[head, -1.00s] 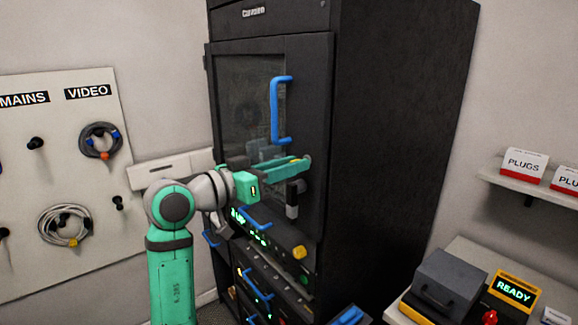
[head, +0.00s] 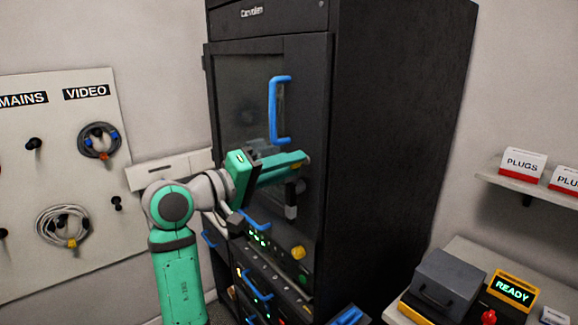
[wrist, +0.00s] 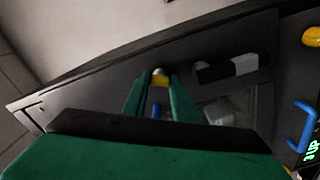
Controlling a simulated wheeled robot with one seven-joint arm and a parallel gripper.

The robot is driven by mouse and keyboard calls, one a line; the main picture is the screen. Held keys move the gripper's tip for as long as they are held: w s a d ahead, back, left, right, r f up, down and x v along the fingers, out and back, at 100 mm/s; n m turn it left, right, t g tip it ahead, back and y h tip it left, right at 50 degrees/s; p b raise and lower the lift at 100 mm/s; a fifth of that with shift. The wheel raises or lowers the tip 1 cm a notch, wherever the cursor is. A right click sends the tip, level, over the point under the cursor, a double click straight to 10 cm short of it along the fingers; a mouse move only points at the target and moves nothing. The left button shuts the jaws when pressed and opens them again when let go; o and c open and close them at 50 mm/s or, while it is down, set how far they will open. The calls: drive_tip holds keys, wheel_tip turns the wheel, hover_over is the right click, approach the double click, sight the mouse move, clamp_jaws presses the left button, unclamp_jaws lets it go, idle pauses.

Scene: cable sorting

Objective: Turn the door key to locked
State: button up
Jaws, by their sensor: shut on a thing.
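The door key (wrist: 159,79) shows in the wrist view as a small yellow and silver piece on the dark cabinet door, between my green fingertips. My gripper (head: 301,159) is shut on it at the door's right side, below the tall blue handle (head: 273,110). In the head view the fingers hide most of the key, with only a small yellow bit near the fingertips. The key's exact angle cannot be told. The dark door (head: 310,80) looks closed in its frame.
A black and pale grey latch-like piece (head: 291,205) sits just below my fingers, close to them. Lower cabinet units carry a yellow knob (head: 298,252) and blue handles (head: 257,285). A side bench holds a grey box (head: 450,280) and a READY display (head: 513,290).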

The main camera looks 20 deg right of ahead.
drive_tip(key=n, duration=0.5)
drive_tip(key=shift+n, duration=0.4)
idle(0.3)
drive_tip(key=o, duration=1)
drive_tip(key=shift+d, duration=0.1)
drive_tip(key=shift+o, duration=0.2)
drive_tip(key=v, duration=1.1)
drive_tip(key=shift+w, duration=0.1)
drive_tip(key=shift+f, duration=0.1)
